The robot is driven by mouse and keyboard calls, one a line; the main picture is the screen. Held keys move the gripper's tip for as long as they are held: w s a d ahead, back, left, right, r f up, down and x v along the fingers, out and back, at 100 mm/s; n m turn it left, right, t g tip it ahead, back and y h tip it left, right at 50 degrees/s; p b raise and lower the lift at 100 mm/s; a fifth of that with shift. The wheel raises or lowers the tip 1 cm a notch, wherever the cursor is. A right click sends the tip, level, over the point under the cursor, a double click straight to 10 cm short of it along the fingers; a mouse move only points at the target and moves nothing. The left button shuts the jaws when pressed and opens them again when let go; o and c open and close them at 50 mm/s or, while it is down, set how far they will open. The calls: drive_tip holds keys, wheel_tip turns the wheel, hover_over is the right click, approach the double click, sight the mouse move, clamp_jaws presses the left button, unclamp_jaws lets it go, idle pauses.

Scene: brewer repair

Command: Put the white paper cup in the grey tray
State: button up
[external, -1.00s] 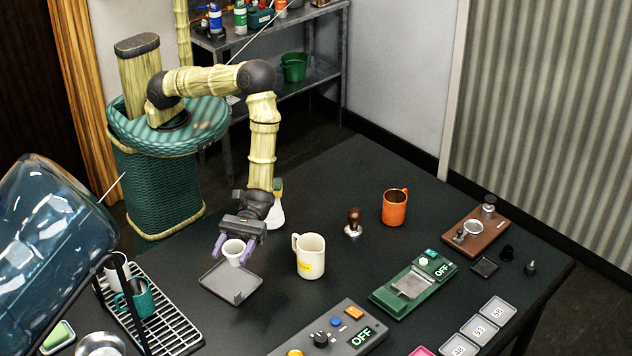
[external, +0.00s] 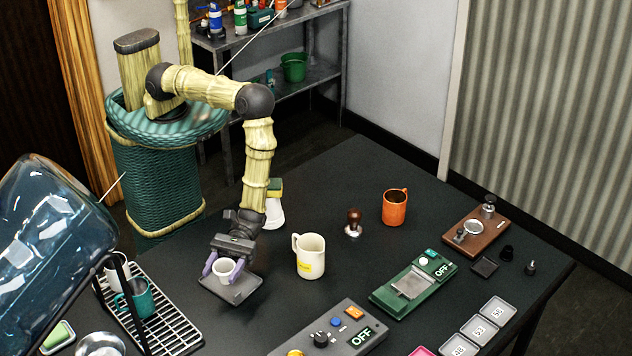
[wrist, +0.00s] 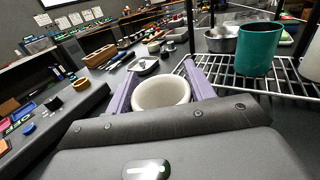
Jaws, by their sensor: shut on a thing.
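The white paper cup (external: 224,271) is between the purple fingers of my gripper (external: 224,268) in the external view, mouth up. It overlaps the back part of the grey tray (external: 240,290). I cannot tell whether its base touches the tray or hangs just above it. In the wrist view the cup (wrist: 162,95) shows its round rim between the two fingers (wrist: 162,88), and the gripper is shut on it. My gripper body hides the tray there.
A cream mug (external: 310,258) with a yellow label stands close to the right of the tray. A wire rack (external: 172,325) with a teal mug (external: 140,300) is at the left. A control box (external: 325,335) lies in front.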

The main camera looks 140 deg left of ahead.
sight(224, 282)
drive_tip(key=shift+f, duration=0.15)
wheel_tip(224, 282, down, 4)
drive_tip(key=shift+f+p, duration=0.1)
drive_tip(key=shift+p, duration=0.6)
drive_tip(key=shift+f+b, duration=0.3)
drive_tip(key=shift+b, duration=0.1)
drive_tip(key=shift+f+b, duration=0.3)
drive_tip(key=o, duration=0.9)
drive_tip(key=shift+r, duration=0.1)
